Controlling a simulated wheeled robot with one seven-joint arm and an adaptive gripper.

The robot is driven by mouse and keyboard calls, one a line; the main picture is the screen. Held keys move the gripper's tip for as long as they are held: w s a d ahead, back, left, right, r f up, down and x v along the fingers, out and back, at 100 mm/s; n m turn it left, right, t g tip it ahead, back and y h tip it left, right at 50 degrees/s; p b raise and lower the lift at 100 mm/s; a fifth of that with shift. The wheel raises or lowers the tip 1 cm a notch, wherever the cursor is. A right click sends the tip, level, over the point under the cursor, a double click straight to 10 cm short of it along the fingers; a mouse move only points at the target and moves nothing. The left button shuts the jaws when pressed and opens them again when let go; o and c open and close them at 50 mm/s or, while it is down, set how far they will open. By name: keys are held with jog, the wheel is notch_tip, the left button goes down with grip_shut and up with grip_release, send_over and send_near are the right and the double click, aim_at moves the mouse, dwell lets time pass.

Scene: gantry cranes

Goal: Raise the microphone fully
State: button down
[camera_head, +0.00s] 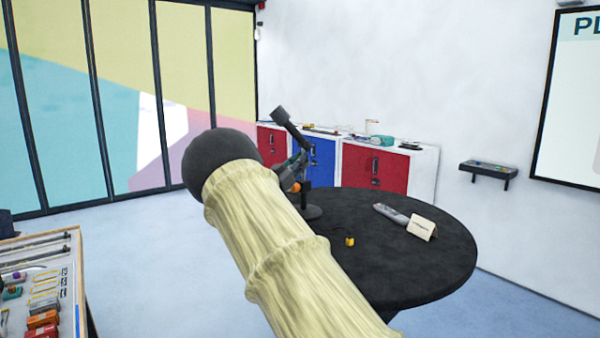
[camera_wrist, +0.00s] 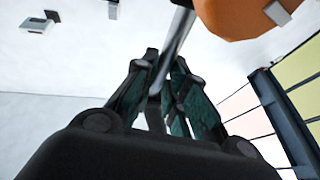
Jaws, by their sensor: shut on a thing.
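The microphone (camera_head: 280,114) shows in the head view as a dark block at the upper left end of a slanted dark arm. The arm runs down and right to its stand (camera_head: 312,212), whose round base sits on the black table. My gripper (camera_head: 299,162) is at the lower part of that arm, partly hidden behind my own forearm. In the wrist view my gripper's fingers (camera_wrist: 164,75) are closed around a thin grey rod (camera_wrist: 182,35), which appears to be the microphone's arm.
An orange part (camera_wrist: 240,15) is close beside the rod. The round black table (camera_head: 400,265) also holds a grey remote-like device (camera_head: 391,214), a cream card (camera_head: 422,229) and a small yellow item (camera_head: 349,241). Red and blue cabinets (camera_head: 370,167) stand behind. A tool-covered table (camera_head: 70,290) is at left.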

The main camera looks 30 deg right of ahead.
aim_at(299, 138)
notch_tip(299, 138, up, 9)
jog(key=shift+f, duration=0.2)
jog(key=c, duration=1.5)
grip_release()
jog(key=shift+o, duration=0.2)
jog(key=shift+f, duration=0.1)
jog(key=v, duration=1.2)
jog(key=shift+w, duration=0.1)
